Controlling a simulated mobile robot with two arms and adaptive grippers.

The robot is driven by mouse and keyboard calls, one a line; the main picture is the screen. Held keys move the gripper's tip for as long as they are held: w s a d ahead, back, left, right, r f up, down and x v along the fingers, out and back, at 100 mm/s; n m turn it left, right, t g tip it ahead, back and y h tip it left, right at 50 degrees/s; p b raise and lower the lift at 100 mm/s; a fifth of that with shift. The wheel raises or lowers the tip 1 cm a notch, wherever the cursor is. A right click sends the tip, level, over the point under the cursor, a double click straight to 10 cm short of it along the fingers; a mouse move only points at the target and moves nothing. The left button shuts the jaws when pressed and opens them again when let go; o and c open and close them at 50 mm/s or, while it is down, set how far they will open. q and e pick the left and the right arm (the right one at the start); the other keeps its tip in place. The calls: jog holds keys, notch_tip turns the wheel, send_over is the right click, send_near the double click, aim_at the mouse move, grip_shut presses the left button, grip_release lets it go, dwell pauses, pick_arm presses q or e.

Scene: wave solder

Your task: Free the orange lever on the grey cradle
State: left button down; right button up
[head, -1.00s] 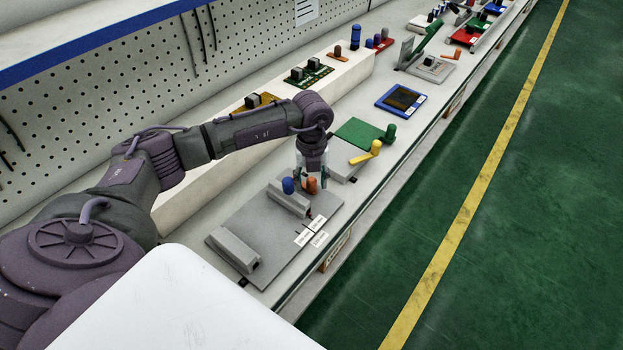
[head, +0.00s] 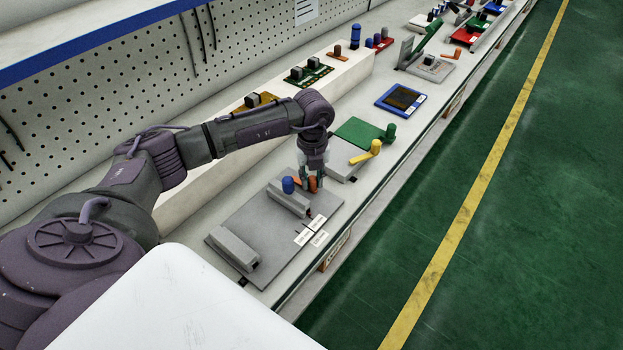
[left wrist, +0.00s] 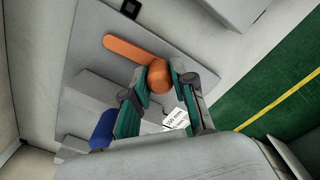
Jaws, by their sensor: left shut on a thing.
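The grey cradle (head: 245,212) is a flat plate with two raised grey rails, lying near the bench's front edge. The orange lever (head: 297,181) is at its far end, and my left gripper (head: 313,184) is over it. In the left wrist view the orange lever (left wrist: 128,50) is a flat bar with a round knob. The fingers of my left gripper (left wrist: 160,82) are shut on that knob from both sides. A blue knob (head: 288,185) stands upright on the far rail; it also shows in the left wrist view (left wrist: 103,130). My right gripper is not in view.
White labels (head: 311,230) lie on the cradle's front side. Just beyond it are a grey block with a yellow lever (head: 366,153) and a green plate (head: 358,131). A long white riser (head: 345,77) with several boards runs behind. The green floor lies right of the bench.

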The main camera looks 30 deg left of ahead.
pick_arm(q)
jog(key=shift+w+n, duration=0.6)
jog(key=shift+n, duration=0.5)
jog(key=n, duration=0.1)
jog(key=w+n, duration=0.1)
jog(key=shift+w+a+n, duration=0.2)
jog(key=shift+n, duration=0.1)
jog(key=shift+w+a+n, duration=0.4)
jog(key=shift+w+n, duration=0.1)
jog(key=shift+n, duration=0.65)
jog(key=shift+w+a+n, duration=0.35)
jog(key=shift+w+n, duration=0.15)
jog(key=shift+n, duration=0.65)
jog(key=shift+r, duration=0.1)
jog(key=c, duration=0.9)
grip_release()
jog(key=shift+c, duration=0.2)
jog(key=shift+r, duration=0.1)
notch_tip(320, 180, up, 12)
